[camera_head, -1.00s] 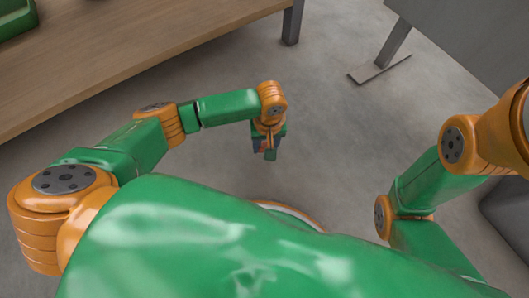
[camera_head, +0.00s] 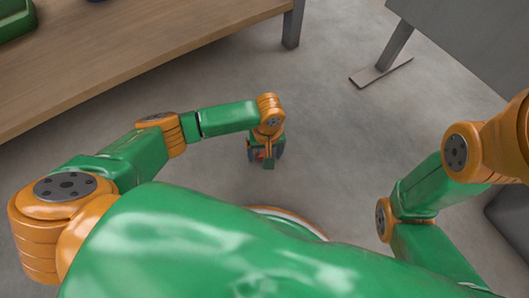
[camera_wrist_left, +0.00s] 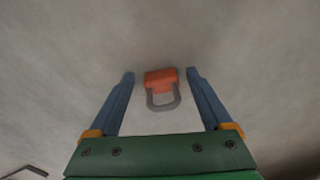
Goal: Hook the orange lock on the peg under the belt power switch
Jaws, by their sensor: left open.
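The orange lock (camera_wrist_left: 160,79) with its grey shackle shows in the left wrist view, between the two blue fingers with a gap on each side. Its orange body is toward the fingertips and the shackle toward my palm. My left gripper (camera_wrist_left: 160,72) is open and points down over the floor. In the head view my left gripper (camera_head: 265,156) is small and partly hidden by its own wrist, with a bit of orange at it. I cannot tell whether the lock touches the floor. The peg and the belt power switch are not in view. My right gripper is out of view.
A wooden table (camera_head: 140,45) stands at the upper left, with a green container (camera_head: 15,20) on it. A grey panel on a footed stand (camera_head: 382,72) is at the upper right. The grey floor (camera_head: 330,100) between them is clear.

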